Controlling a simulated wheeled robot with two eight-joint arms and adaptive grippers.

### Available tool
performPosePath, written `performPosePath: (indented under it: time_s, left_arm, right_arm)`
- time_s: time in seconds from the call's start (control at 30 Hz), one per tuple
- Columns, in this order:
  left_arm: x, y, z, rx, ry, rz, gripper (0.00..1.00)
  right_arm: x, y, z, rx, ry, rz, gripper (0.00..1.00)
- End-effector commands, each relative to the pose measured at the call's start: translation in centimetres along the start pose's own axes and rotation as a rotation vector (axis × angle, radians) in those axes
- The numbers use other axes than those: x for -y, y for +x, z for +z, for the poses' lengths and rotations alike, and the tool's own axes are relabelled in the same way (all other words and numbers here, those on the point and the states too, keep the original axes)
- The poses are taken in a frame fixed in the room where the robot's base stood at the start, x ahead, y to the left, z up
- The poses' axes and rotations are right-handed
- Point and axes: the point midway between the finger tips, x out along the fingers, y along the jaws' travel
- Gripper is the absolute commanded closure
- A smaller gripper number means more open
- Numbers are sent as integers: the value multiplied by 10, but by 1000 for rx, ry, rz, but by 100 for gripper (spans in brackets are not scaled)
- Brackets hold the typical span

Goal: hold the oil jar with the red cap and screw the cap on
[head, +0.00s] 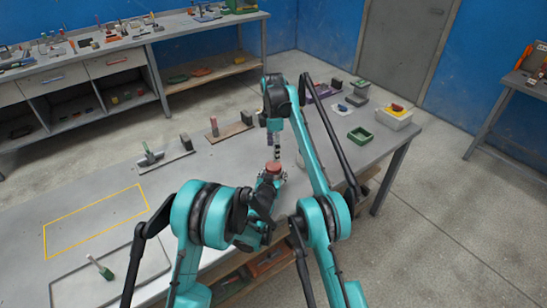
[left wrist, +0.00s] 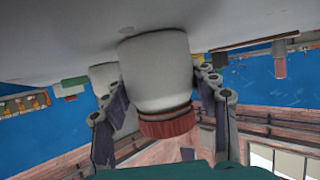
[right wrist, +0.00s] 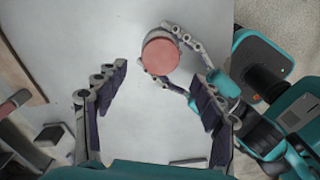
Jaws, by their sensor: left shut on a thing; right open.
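The oil jar (left wrist: 155,65) is pale grey with a red cap (left wrist: 168,123) on its mouth; whether the cap is screwed tight cannot be told. My left gripper (head: 272,178) is shut around the jar's sides, with a finger on each side in the left wrist view. The cap shows from above in the head view (head: 273,167) and the right wrist view (right wrist: 160,56). My right gripper (head: 277,151) is open and empty, pointing down above the cap. In the right wrist view its fingers are apart, with the cap beyond them, near the upper middle.
On the grey table are a yellow outlined area (head: 95,220), a grey tray with a green-handled brush (head: 103,269), boards with tools (head: 165,161), and a green bin (head: 360,135). A white box (head: 394,119) stands at the far right end. The table's left part is mostly clear.

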Motion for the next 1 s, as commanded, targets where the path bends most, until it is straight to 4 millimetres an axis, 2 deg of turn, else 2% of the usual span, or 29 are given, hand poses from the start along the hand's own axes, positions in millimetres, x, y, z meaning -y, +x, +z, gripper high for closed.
performPosePath:
  time_s: [0.17,0.3,0.5,0.9,0.93,1.0]
  left_arm:
    - [0,0,0,1,-1,0,100]
    - [0,0,0,1,0,0,100]
    - [0,0,0,1,-1,0,100]
    - [0,0,0,1,-1,0,100]
    - [0,0,0,1,-1,0,100]
    - [0,0,0,1,-1,0,100]
  right_arm:
    - [1,17,0,0,0,0,32]
    - [1,41,0,0,1,0,32]
    - [1,64,0,0,1,0,32]
    - [1,72,0,0,1,0,32]
    - [1,72,0,0,1,0,34]
    - [1,72,0,0,1,0,53]
